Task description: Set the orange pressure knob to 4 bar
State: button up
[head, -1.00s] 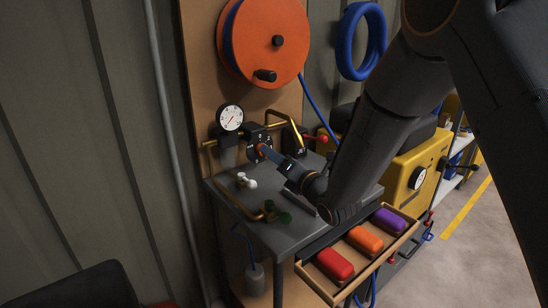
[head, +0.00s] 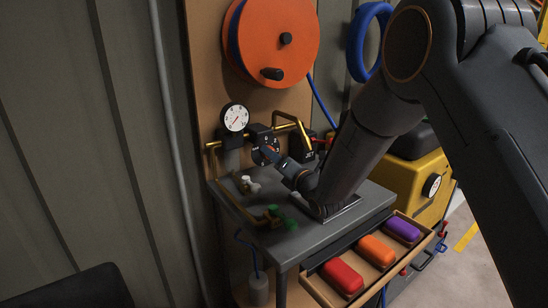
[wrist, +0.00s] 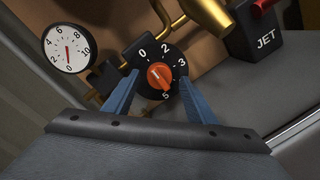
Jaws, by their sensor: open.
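The orange pressure knob (wrist: 160,76) sits on a black round dial (wrist: 174,55) in the middle of the wrist view. The numbers 0, 2, 3 and 5 show; I cannot tell which one the knob points to. My gripper (wrist: 158,80) is open. Its blue fingers stand left and right of the knob, with gaps, and cover parts of the dial. In the head view the dial (head: 262,154) is partly hidden by my gripper (head: 276,155). The white pressure gauge (wrist: 76,42) is left of the knob, its red needle near 0; it also shows in the head view (head: 235,117).
A brass pipe (wrist: 212,14) and a black JET box (wrist: 258,35) are right of the knob. An orange hose reel (head: 282,40) hangs above. A drawer (head: 318,287) is open.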

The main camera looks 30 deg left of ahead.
jog(key=shift+w+a, duration=0.15)
jog(key=shift+a, duration=0.15)
jog(key=c, duration=1)
jog(key=shift+c, duration=0.2)
